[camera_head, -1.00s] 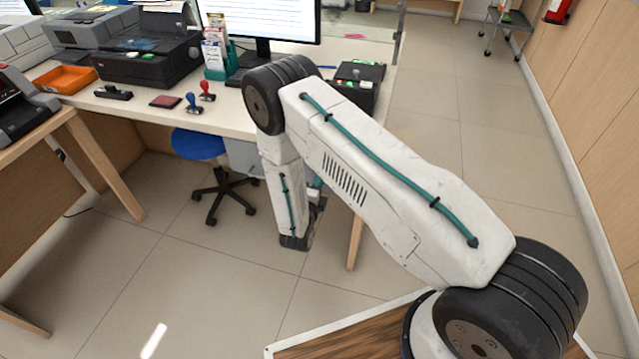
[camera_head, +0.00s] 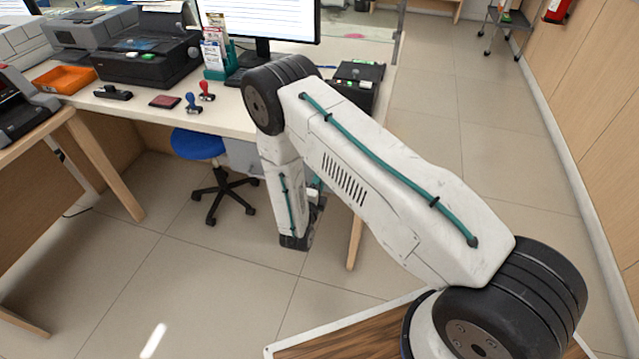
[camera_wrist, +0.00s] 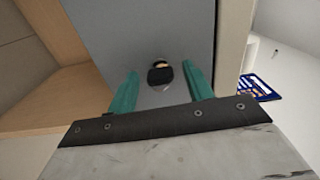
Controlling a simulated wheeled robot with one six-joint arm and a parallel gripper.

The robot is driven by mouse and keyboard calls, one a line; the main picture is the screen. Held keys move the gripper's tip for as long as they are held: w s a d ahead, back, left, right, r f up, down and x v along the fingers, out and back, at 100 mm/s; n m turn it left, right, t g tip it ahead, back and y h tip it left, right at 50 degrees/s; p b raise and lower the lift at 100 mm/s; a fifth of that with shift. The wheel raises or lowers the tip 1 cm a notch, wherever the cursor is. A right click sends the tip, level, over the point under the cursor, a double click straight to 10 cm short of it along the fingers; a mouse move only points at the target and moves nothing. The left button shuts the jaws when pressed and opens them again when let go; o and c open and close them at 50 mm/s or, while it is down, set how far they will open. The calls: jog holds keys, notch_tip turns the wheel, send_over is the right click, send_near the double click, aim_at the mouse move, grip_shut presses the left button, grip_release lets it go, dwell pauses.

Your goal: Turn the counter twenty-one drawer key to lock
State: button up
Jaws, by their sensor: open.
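In the wrist view, a small dark key (camera_wrist: 160,76) with a brass-coloured part above it sits in the grey drawer front (camera_wrist: 110,32). My gripper (camera_wrist: 166,84) has two teal fingers, open, one on each side of the key. There is a gap between each finger and the key, and nothing is held. In the head view, the grey drawer unit (camera_head: 243,158) shows under the counter, mostly behind my arm.
A blue stool (camera_head: 198,146) stands left of my arm under the counter (camera_head: 238,122). A wooden counter leg (camera_head: 356,240) is close on the right of my arm. A blue card (camera_wrist: 257,88) shows at right in the wrist view.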

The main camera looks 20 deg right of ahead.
jog(key=v, duration=0.8)
jog(key=shift+w, duration=0.1)
dwell(0.3)
